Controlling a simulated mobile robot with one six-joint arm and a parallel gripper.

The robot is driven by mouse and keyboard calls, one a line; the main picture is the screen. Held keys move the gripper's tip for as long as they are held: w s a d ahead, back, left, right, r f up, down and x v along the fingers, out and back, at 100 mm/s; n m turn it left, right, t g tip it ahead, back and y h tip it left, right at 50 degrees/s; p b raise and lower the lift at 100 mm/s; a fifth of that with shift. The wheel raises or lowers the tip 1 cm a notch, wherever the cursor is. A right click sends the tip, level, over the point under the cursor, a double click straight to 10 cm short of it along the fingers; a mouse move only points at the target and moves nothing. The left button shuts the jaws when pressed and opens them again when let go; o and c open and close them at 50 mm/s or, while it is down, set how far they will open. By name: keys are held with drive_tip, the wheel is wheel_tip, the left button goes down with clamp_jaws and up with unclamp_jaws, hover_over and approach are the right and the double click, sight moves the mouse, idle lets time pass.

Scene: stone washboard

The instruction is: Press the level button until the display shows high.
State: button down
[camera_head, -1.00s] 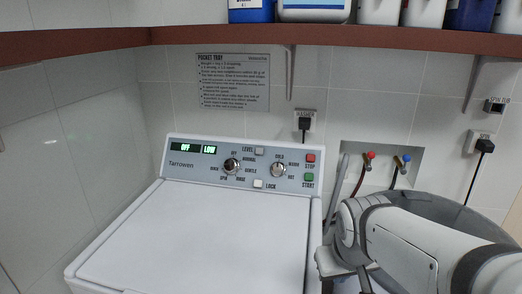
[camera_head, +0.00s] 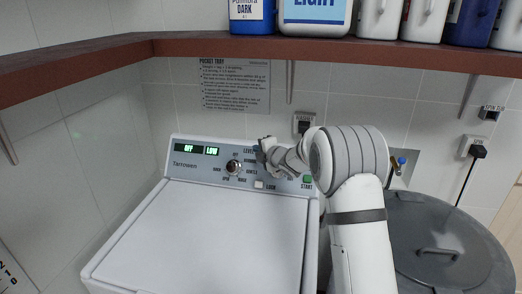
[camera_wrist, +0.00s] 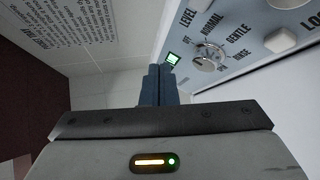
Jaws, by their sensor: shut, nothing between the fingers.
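The washer panel (camera_head: 205,170) has two lit green windows. The left window reads OFF and the right display (camera_head: 211,151) reads LOW. Part of a lit window also shows in the wrist view (camera_wrist: 173,58), just beyond the fingers. The LEVEL label (camera_head: 248,151) shows left of my gripper (camera_head: 259,149); the level button beside it is hidden behind the gripper. In the wrist view the LEVEL label (camera_wrist: 187,17) is at the top, and the button is not seen. My gripper is shut and empty, with its fingers (camera_wrist: 159,85) close to the panel; I cannot tell whether they touch it.
A mode dial (camera_head: 233,167) and a lock button (camera_head: 258,184) are near my gripper. A red-brown shelf (camera_head: 330,45) with bottles runs above. A grey lidded tub (camera_head: 450,235) stands at the right. The washer lid (camera_head: 215,225) is clear.

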drive_tip(key=shift+a+f+n, duration=0.1)
drive_tip(key=shift+a+n, duration=0.2)
drive_tip(key=shift+w+d+f+p, duration=0.3)
drive_tip(key=shift+w+f, duration=0.6)
drive_tip(key=shift+w, duration=0.25)
drive_tip(key=shift+w+d+f+p, duration=0.15)
drive_tip(key=shift+w+f+p, duration=0.15)
drive_tip(key=shift+w+f, duration=0.75)
drive_tip(key=shift+w+d+f+p, duration=0.3)
drive_tip(key=shift+w+f, duration=0.4)
drive_tip(key=shift+w, duration=0.6)
drive_tip(key=shift+w, duration=0.1)
drive_tip(key=shift+w+f, duration=0.25)
drive_tip(key=shift+w, duration=0.05)
drive_tip(key=shift+w+d+f, duration=0.15)
drive_tip(key=shift+w+f, duration=0.25)
drive_tip(key=shift+w, duration=0.1)
idle(0.4)
drive_tip(key=shift+d, duration=0.15)
idle(0.9)
